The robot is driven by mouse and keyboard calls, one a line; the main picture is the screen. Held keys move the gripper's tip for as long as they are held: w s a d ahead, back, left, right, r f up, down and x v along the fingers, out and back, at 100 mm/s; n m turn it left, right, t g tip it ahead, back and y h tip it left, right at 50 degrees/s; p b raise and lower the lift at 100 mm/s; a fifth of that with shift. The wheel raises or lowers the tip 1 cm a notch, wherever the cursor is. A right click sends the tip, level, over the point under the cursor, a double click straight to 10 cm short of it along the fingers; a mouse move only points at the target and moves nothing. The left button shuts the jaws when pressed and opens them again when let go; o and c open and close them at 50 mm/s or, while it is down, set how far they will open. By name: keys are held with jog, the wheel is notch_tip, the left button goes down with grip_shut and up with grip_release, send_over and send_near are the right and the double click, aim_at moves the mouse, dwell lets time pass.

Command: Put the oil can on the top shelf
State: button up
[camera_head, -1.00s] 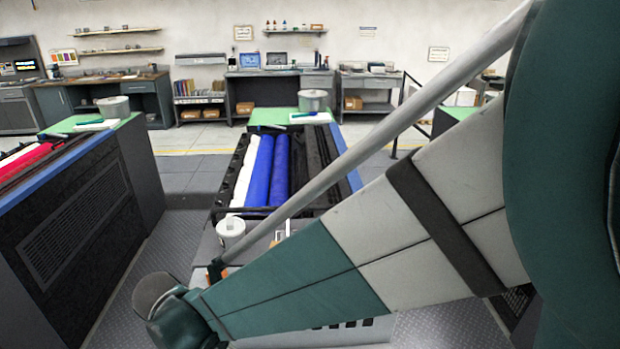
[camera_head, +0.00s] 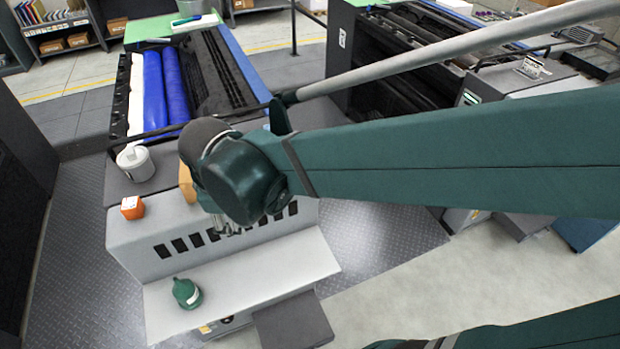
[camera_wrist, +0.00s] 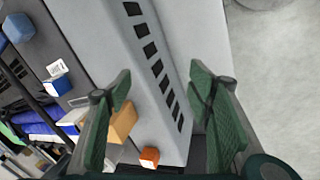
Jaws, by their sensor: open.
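The green oil can (camera_head: 186,293), with a pale label, stands on the lower white ledge (camera_head: 255,282) of the near machine in the head view. I cannot make it out in the wrist view. Above that ledge is the machine's higher grey top (camera_head: 130,232), with a row of dark slots below it. Which surface counts as the top shelf I cannot tell. My gripper (camera_head: 235,226) hangs over the slotted part, above and to the right of the can and apart from it. In the wrist view my gripper (camera_wrist: 161,82) has its green fingers spread, with nothing held.
An orange box (camera_head: 132,207) sits on the grey top, and a tan box (camera_head: 187,183) is partly hidden by my arm. A white tub (camera_head: 135,163) stands behind, near blue rollers (camera_head: 165,90). The ledge right of the can is clear.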

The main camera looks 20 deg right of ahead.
jog(key=s+d+r+m+t, duration=0.1)
jog(key=s+d+r+m, duration=0.1)
jog(key=d+m, duration=0.4)
jog(key=s+d+r+m+t, duration=0.2)
jog(key=d+m, duration=0.5)
jog(key=d, duration=0.5)
jog(key=s+r, duration=0.1)
jog(key=s, duration=0.1)
jog(key=shift+s+d+r+t, duration=0.3)
jog(key=shift+d+r, duration=0.05)
jog(key=shift+d, duration=0.05)
